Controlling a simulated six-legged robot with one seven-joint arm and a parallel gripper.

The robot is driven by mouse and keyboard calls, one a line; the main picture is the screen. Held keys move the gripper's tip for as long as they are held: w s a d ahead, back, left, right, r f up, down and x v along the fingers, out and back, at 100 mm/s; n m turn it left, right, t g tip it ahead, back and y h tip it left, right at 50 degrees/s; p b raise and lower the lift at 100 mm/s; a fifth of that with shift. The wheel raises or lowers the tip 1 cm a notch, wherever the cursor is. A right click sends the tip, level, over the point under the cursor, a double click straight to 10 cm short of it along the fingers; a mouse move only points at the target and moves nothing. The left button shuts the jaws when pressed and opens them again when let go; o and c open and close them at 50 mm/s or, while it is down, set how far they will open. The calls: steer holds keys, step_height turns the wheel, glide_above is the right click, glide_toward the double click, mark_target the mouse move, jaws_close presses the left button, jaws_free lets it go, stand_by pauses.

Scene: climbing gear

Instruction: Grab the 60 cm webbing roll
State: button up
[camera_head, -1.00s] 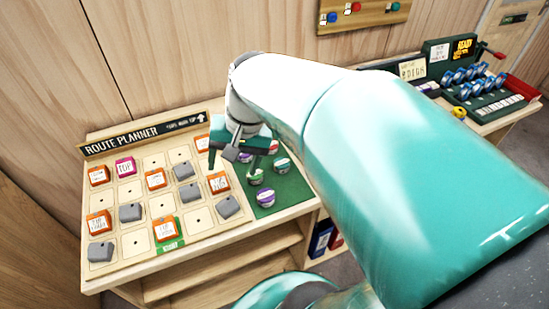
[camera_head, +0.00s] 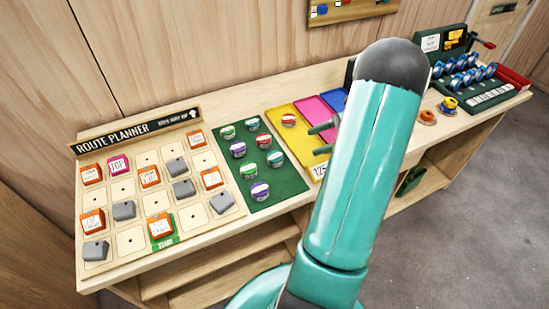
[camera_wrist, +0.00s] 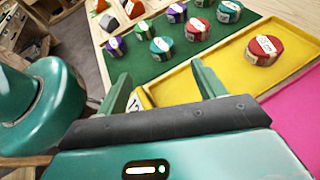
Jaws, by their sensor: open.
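Several webbing rolls with coloured sides and pale labels stand on a green mat, among them a red roll (camera_head: 264,141), a teal roll (camera_head: 275,158) and a purple roll (camera_head: 260,190). Another red roll (camera_head: 289,120) sits alone in the yellow tray (camera_head: 299,141); the wrist view also shows it (camera_wrist: 264,50), at right. Roll lengths are too small to read, so I cannot tell which is 60 cm. My gripper (camera_head: 319,140) is open and empty above the yellow tray. In the wrist view its fingers (camera_wrist: 161,75) stand apart, short of the rolls.
A route planner board (camera_head: 152,190) with orange and grey blocks lies left of the mat. A magenta tray (camera_head: 313,107) and a blue tray lie right of the yellow one, partly behind my arm. An orange knob (camera_head: 427,117) and a blue-handled rack (camera_head: 466,78) stand further right.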

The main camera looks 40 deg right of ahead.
mark_target(277, 156)
steer(key=shift+s+d+f+m, duration=0.2)
steer(key=shift+d+f+m, duration=0.1)
steer(key=shift+d, duration=0.05)
steer(key=x, duration=1.3)
steer(key=shift+w+a, duration=0.2)
steer(key=shift+a, duration=0.05)
steer(key=c, duration=1.1)
steer(key=shift+r, duration=0.6)
steer(key=s+a+r, duration=0.2)
steer(key=s+r, duration=0.1)
steer(key=s+a+r, duration=0.3)
steer(key=s+r, duration=0.1)
steer(key=s+a+r, duration=0.2)
steer(key=s+r, duration=0.2)
steer(key=shift+s+a+r, duration=0.2)
steer(key=shift+a+r, duration=0.05)
steer(key=shift+a, duration=0.15)
